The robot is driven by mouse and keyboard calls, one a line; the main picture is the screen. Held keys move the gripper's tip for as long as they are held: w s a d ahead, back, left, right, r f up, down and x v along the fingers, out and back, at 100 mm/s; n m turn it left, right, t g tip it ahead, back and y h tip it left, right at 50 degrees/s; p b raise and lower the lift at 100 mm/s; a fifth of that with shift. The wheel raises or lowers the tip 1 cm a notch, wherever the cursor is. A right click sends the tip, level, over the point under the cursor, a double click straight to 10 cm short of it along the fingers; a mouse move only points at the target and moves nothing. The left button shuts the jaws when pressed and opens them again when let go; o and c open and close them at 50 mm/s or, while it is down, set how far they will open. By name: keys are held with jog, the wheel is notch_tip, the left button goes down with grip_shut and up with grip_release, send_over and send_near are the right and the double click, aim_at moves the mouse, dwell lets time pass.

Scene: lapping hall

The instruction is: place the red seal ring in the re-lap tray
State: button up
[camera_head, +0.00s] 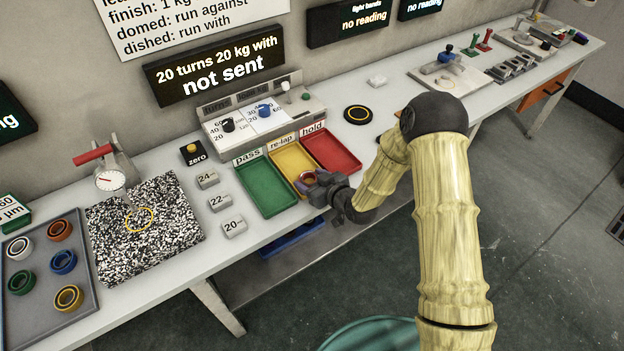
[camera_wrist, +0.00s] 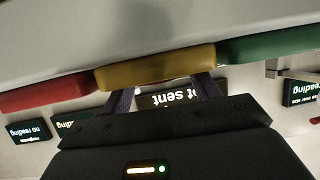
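The yellow re-lap tray (camera_head: 290,158) lies between the green pass tray and the red hold tray. My gripper (camera_head: 308,183) is at its front end, fingers reaching in over the front wall. A small round purple and reddish shape shows at the fingertips; I cannot tell how much of it is the red seal ring and how much is finger. In the wrist view the picture is upside down, and the two fingers (camera_wrist: 164,90) stand apart, their tips hidden behind the yellow tray wall (camera_wrist: 155,70). I cannot tell whether they grip a ring there.
The green pass tray (camera_head: 266,187) and red hold tray (camera_head: 332,150) flank the re-lap tray. A grey tray (camera_head: 44,303) with several coloured rings is at far left, beside a speckled plate (camera_head: 175,235) with a dial gauge (camera_head: 111,180). Weight blocks (camera_head: 219,202) stand left of the trays.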

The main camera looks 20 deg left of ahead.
jog(key=shift+w+r, duration=0.1)
jog(key=shift+r, duration=0.05)
jog(key=shift+d, duration=0.2)
jog(key=b+v, duration=0.1)
jog(key=v, duration=1)
jog(key=shift+s+d, duration=0.25)
jog(key=shift+s, duration=0.1)
jog(key=shift+r, duration=0.1)
